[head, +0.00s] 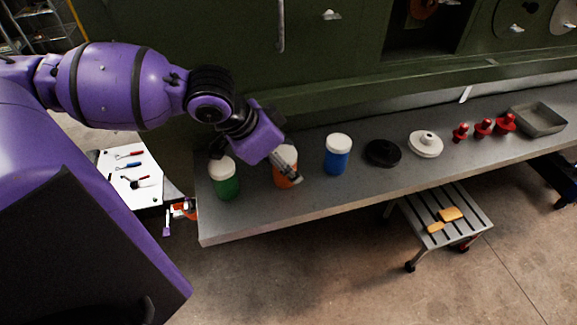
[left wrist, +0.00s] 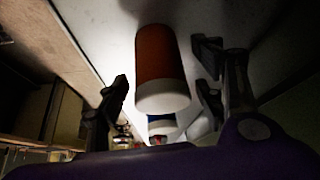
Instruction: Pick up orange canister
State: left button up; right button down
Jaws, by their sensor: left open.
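The orange canister (head: 282,183) with a white lid stands on the grey bench between a green canister (head: 226,186) and a blue canister (head: 337,160), both white-lidded. My left gripper (head: 289,170) is at the orange canister and hides part of it in the head view. In the left wrist view the orange canister (left wrist: 156,55) shows between the two spread fingers of my left gripper (left wrist: 163,88), with visible gaps on both sides. The blue canister (left wrist: 161,119) shows behind it there. My right gripper is not in view.
The grey bench (head: 245,222) also holds a black disc (head: 382,153), a white lidded disc (head: 425,144), several red items (head: 484,127) and a grey tray (head: 538,120). A green panelled wall (head: 330,75) rises behind. A step stool (head: 443,215) stands in front.

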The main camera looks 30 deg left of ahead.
pick_arm(q)
jog(key=shift+w, duration=0.1)
jog(key=shift+c, duration=0.3)
jog(key=c, duration=1.3)
jog(key=shift+o, duration=0.2)
jog(key=shift+r, duration=0.1)
